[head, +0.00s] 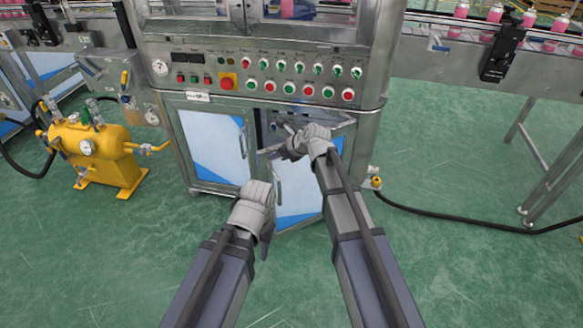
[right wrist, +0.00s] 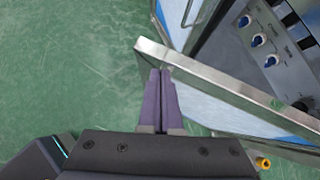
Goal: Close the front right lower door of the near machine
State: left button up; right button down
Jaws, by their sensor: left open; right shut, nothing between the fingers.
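The near machine's front right lower door (head: 297,197), a metal-framed white and blue panel with a handle, stands ajar. It is hinged at the right, with its free edge swung out at the left. Its metal top edge (right wrist: 225,88) slants across the right wrist view. My right gripper (head: 284,153) is at the outer side of the door's upper part, near the free edge. Its purple fingers (right wrist: 160,74) are shut and empty; I cannot tell whether they touch the door. My left gripper (head: 266,238) is open and empty, low in front of the doors.
The left lower door (head: 212,145) is closed. Valves with blue knobs (right wrist: 265,40) show inside the open cabinet. The control panel (head: 270,78) is above. A yellow tank (head: 97,150) stands left, and a black hose (head: 450,225) lies at the right. Green floor in front is clear.

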jog(key=w+a+m+h, duration=0.1)
jog(key=w+a, duration=0.2)
jog(key=w, duration=2.2)
jog(key=shift+a+t, duration=0.2)
jog(key=shift+t, duration=0.2)
jog(key=shift+w+d+r+m, duration=0.1)
jog(key=shift+w+m, duration=0.05)
jog(key=shift+m, duration=0.15)
